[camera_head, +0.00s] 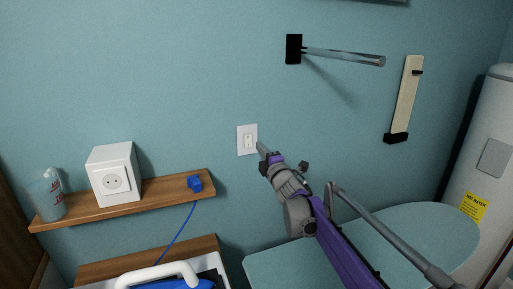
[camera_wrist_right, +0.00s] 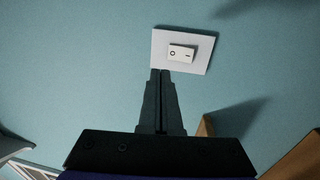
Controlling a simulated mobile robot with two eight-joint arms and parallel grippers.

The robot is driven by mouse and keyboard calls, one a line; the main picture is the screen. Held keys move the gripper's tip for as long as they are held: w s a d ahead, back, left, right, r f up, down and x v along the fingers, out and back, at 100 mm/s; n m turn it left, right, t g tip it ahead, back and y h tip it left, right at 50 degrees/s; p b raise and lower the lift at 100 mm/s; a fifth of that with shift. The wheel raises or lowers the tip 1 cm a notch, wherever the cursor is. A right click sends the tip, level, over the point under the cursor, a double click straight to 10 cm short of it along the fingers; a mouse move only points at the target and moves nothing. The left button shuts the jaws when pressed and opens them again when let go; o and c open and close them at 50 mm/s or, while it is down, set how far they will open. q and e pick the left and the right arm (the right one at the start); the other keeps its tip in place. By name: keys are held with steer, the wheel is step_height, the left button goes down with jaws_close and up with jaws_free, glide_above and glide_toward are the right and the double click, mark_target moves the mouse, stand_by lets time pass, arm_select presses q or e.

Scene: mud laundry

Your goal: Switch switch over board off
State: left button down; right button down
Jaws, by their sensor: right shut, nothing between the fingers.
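A white wall switch (camera_head: 247,140) is on the teal wall above the ironing board (camera_head: 425,232). In the right wrist view the switch (camera_wrist_right: 183,52) is a rocker on a square white plate, marked with a circle at its left and a line at its right. My right gripper (camera_head: 262,147) is shut and empty, with its tips at the plate's lower right edge in the head view. In the right wrist view the fingertips (camera_wrist_right: 160,72) lie by the plate's lower left edge; I cannot tell whether they touch it. My left gripper is not in view.
A wooden shelf (camera_head: 130,204) at left holds a bottle (camera_head: 47,197), a white socket box (camera_head: 115,174) and a blue plug (camera_head: 195,183) with its cord. A metal rod (camera_head: 345,56) juts from the wall above. A water heater (camera_head: 493,160) stands at right.

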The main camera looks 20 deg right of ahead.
steer(key=s, duration=0.4)
steer(key=shift+s+a+r, duration=0.15)
steer(key=shift+s+r, duration=0.05)
steer(key=shift+r, duration=0.05)
steer(key=s+a+f+m+g, duration=0.4)
steer(key=s+f, duration=0.6)
steer(key=s, duration=0.3)
steer(key=s+a+f+m+g, duration=0.5)
steer(key=s+a+f+m, duration=0.2)
steer(key=s+f, duration=0.4)
steer(key=s+a+f+m+g+y, duration=0.1)
steer(key=s+a+f+m+g, duration=0.4)
steer(key=s+f, duration=0.5)
steer(key=s+m, duration=0.1)
steer(key=s, duration=0.3)
steer(key=shift+s+a+f, duration=0.35)
